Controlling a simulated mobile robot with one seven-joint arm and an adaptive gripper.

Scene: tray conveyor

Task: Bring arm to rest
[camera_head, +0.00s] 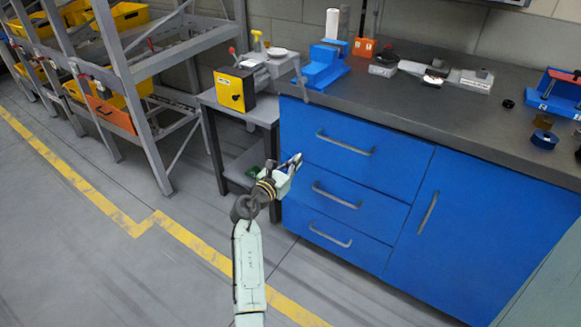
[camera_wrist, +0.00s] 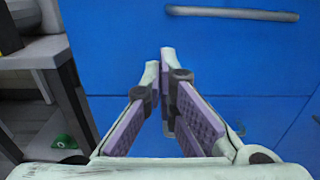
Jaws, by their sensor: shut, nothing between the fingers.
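My gripper (camera_head: 296,161) is at the end of my pale green arm, in front of the blue drawer cabinet (camera_head: 345,205) in the head view. In the wrist view my gripper (camera_wrist: 160,62) shows its two fingers with purple pads meeting at the tips. It is shut and nothing shows between the fingers. A drawer handle (camera_wrist: 232,13) is at the top of the wrist view, above the fingertips. I cannot tell how far the fingertips are from the drawer front.
A grey side table (camera_head: 243,111) with a yellow-and-black machine (camera_head: 234,91) stands left of the cabinet. A rack (camera_head: 120,65) with yellow bins is at the upper left. The dark worktop (camera_head: 450,118) holds several tools, including a blue vise (camera_head: 324,66). The floor at left is open.

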